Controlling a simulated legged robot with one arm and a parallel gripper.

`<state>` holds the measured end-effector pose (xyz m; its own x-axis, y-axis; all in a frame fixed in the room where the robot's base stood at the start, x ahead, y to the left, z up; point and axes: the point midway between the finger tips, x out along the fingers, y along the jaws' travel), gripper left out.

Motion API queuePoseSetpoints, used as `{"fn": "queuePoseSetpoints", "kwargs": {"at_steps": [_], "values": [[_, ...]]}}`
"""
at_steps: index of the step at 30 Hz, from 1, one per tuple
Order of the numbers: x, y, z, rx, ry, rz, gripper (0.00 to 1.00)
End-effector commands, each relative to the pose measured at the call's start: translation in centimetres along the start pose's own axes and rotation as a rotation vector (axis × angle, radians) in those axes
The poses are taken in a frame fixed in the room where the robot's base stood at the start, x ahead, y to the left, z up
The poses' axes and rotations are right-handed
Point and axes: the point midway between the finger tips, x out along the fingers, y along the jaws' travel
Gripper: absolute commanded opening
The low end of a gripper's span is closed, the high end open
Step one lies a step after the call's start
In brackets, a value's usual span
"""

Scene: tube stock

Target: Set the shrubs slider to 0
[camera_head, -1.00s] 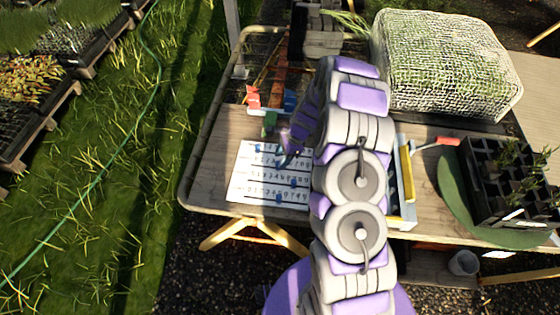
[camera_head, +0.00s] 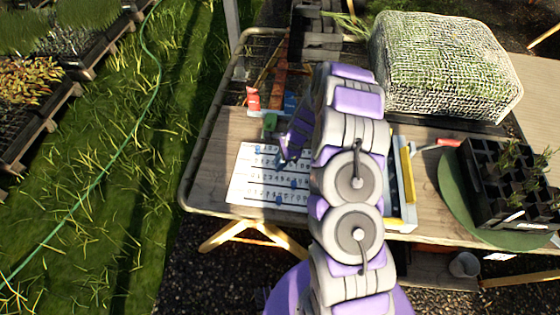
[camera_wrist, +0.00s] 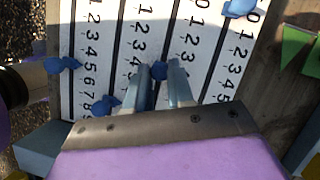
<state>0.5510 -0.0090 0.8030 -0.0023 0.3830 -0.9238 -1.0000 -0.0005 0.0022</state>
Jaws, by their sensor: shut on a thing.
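A white board (camera_head: 240,185) with several rows of printed numbers lies on the table's left part. Blue slider knobs sit on its black tracks. In the wrist view my gripper (camera_wrist: 161,85) reaches down over the board. Its two fingers are shut on a blue knob (camera_wrist: 159,70), whose near part they hide, beside about the 3 of its scale. Other knobs stand left (camera_wrist: 62,64), lower left (camera_wrist: 105,105) and upper right (camera_wrist: 238,8), the last near a 0. Row names are not readable, so I cannot tell which slider is shrubs.
A yellow-edged tray (camera_head: 408,180) stands right of my arm. Farther right are a green mat (camera_head: 452,190) and black seedling pots (camera_head: 500,185). A netted block (camera_head: 445,65) stands behind. Small red (camera_head: 253,98) and green (camera_head: 270,121) items sit just behind the board.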

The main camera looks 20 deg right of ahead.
Motion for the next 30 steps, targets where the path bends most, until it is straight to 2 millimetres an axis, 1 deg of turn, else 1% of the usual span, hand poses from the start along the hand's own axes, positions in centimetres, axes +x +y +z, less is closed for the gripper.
{"fn": "queuePoseSetpoints", "kwargs": {"at_steps": [11, 14, 17, 21, 24, 27, 30], "values": [[-0.1, -0.1, 0.0, 0.000, 0.001, -0.003, 0.00], [0.0, -0.3, 0.3, -0.001, 0.002, -0.003, 0.00], [0.4, -0.9, 1.7, -0.003, 0.003, -0.002, 0.00], [1.4, -2.2, 4.6, -0.004, 0.003, -0.002, 0.00], [2.3, -3.0, 6.3, -0.002, 0.003, -0.003, 0.00], [2.8, -3.6, 7.4, -0.003, 0.003, -0.006, 0.00], [3.0, -3.8, 7.9, -0.001, 0.002, -0.008, 0.00]]}}
